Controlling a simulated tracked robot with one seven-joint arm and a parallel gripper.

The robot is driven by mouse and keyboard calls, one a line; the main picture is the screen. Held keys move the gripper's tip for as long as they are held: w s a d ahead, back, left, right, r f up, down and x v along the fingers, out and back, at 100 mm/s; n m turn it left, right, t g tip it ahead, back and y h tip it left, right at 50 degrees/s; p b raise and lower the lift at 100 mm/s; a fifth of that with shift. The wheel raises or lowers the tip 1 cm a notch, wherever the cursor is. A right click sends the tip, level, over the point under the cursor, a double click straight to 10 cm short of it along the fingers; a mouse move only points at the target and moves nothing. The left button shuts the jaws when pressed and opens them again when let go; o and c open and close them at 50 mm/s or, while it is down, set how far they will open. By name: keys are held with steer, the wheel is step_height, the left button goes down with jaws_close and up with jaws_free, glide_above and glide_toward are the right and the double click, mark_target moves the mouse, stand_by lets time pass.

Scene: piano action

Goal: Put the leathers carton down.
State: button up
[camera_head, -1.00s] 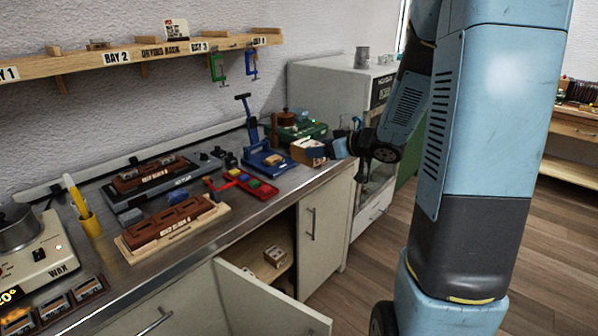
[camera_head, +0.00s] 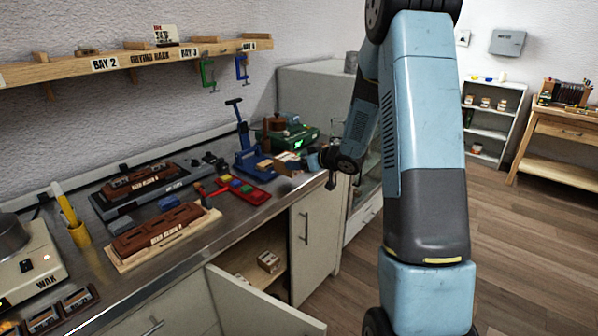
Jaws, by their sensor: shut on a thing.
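The leathers carton (camera_head: 288,168), a small brown box with a pale top, is in the head view near the blue press. Its label is too small to read. My gripper (camera_head: 306,160) is shut on the carton and reaches it from the right. The carton appears close to the front edge of the steel bench (camera_head: 262,208). I cannot tell whether it touches the bench or hangs just above it.
The blue press (camera_head: 249,160) and a green device (camera_head: 290,134) stand close behind. An open cupboard below holds a small box (camera_head: 268,262). Floor is clear at the right.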

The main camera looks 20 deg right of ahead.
steer(key=shift+w+f, duration=0.3)
steer(key=shift+f, duration=1.55)
steer(key=shift+f, duration=0.1)
steer(key=o, duration=1.1)
steer(key=shift+c, duration=0.2)
